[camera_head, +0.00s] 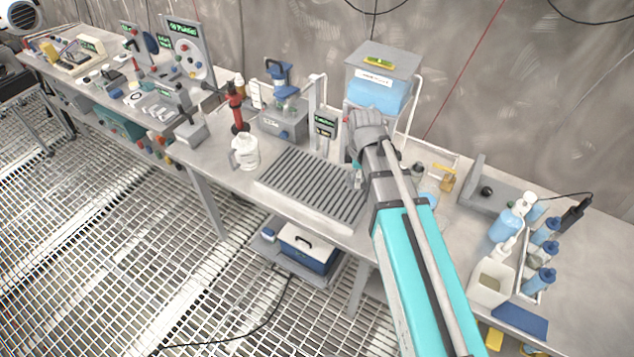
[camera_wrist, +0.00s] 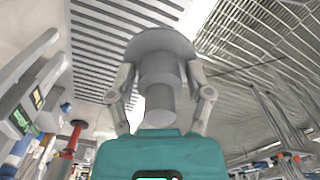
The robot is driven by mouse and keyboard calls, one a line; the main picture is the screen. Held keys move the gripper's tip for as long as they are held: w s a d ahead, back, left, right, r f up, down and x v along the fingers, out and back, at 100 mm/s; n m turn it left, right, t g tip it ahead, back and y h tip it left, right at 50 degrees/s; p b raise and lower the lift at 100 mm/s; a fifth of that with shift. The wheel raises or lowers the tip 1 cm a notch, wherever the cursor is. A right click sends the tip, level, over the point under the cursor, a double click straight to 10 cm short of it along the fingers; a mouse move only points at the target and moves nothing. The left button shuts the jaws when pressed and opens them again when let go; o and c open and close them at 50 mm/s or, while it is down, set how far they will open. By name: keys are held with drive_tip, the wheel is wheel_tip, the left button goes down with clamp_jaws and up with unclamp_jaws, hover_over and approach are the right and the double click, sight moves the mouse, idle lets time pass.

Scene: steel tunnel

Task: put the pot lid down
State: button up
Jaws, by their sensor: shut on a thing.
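The pot lid (camera_wrist: 160,42) is a grey round disc with a thick cylindrical grip, seen in the wrist view. My gripper (camera_wrist: 160,75) is shut on that grip, with one finger on each side. The ribbed grey rack (camera_wrist: 105,45) shows beyond the lid at the upper left of the wrist view. I cannot tell how high the lid is above it. In the head view my arm reaches over the right end of the same rack (camera_head: 305,187), and the lid is not clearly seen there. I cannot make out a pot for certain.
A white jug (camera_head: 245,152) stands left of the rack, and a red tool stand (camera_head: 236,112) behind it. A box with a blue front (camera_head: 378,95) stands at the back.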

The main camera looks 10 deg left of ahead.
drive_tip(key=s+a+f+b, duration=0.3)
drive_tip(key=s+a, duration=0.3)
drive_tip(key=a, duration=0.3)
drive_tip(key=shift+s, duration=0.3)
drive_tip(key=b, duration=0.9)
hover_over(310, 191)
drive_tip(key=f, duration=0.9)
drive_tip(key=shift+s+d, duration=0.1)
drive_tip(key=shift+s, duration=0.3)
drive_tip(key=shift+w+a+f+b, duration=0.2)
drive_tip(key=shift+w+f+b, duration=0.25)
drive_tip(key=shift+f+b, duration=0.2)
drive_tip(key=shift+s+f+b, duration=0.1)
drive_tip(key=shift+f+b, duration=1.25)
